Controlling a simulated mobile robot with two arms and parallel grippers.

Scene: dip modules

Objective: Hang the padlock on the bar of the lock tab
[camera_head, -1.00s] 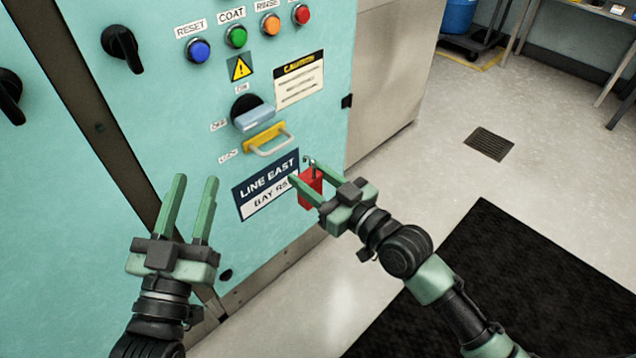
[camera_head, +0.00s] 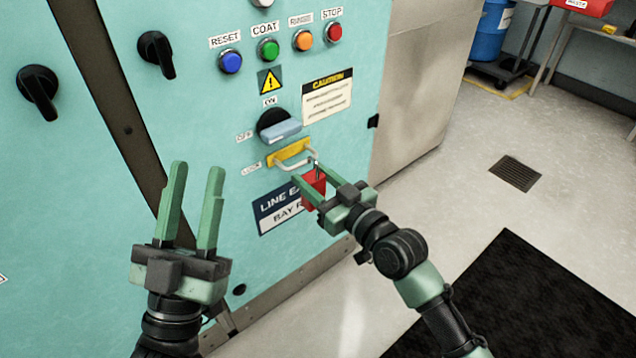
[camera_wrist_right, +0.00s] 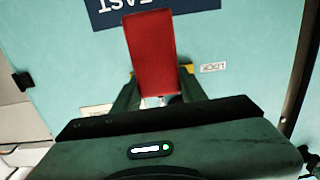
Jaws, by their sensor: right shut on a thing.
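The red padlock (camera_head: 313,187) is held in my right gripper (camera_head: 312,188), which is shut on it. It also shows in the right wrist view (camera_wrist_right: 151,55), where its body fills the space between the fingers. The shackle points up, close to the right end of the bar (camera_head: 298,161) of the yellow lock tab (camera_head: 288,152). I cannot tell whether the shackle touches the bar or is around it. My left gripper (camera_head: 196,190) is open and empty in front of the panel at the left.
Above the tab is a blue-grey rotary handle (camera_head: 281,131) between ON and OFF labels. A LINE EAST sign (camera_head: 275,208) is behind the padlock. Coloured buttons (camera_head: 268,50) and black knobs (camera_head: 157,54) are higher up. Floor at the right is clear, with a black mat (camera_head: 490,305).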

